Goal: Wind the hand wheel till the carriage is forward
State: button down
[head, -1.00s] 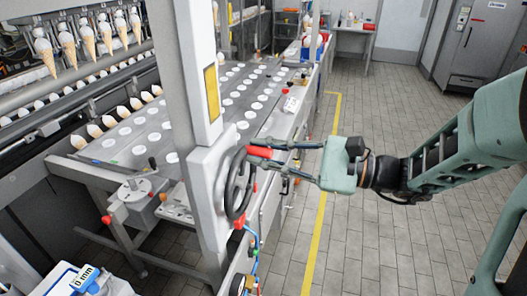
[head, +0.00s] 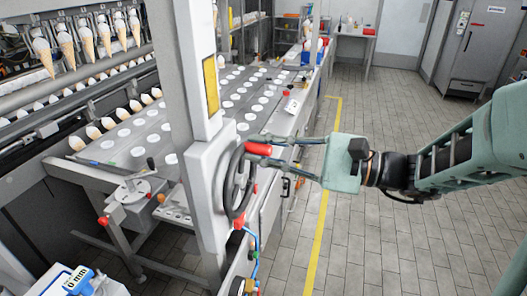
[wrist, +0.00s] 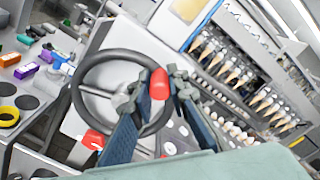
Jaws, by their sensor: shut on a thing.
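The black hand wheel (head: 226,185) stands upright on the side of a pale grey post, seen nearly edge-on in the head view. Its rim (wrist: 77,96) shows as a full ring in the wrist view. A red handle (head: 258,149) sticks out from the rim, near the top in the head view. My gripper (head: 269,151) reaches in from the right, its fingers closed around the handle. In the wrist view the red handle (wrist: 159,84) sits between the two fingertips (wrist: 160,92). A display (head: 78,279) at lower left reads 0 mm. I cannot tell which part is the carriage.
A slatted bed (head: 150,125) with white discs lies behind the post (head: 205,165). Blue hoses (head: 254,245) hang below the wheel. The tiled floor at right is clear.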

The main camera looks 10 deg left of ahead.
jog(key=shift+s+a+n+b, duration=0.15)
jog(key=shift+s+n+b, duration=1.05)
jog(key=shift+b, duration=0.5)
jog(key=shift+w, duration=0.15)
jog(key=c, duration=1.8)
grip_release()
jog(key=shift+c, duration=0.2)
jog(key=shift+w, duration=0.1)
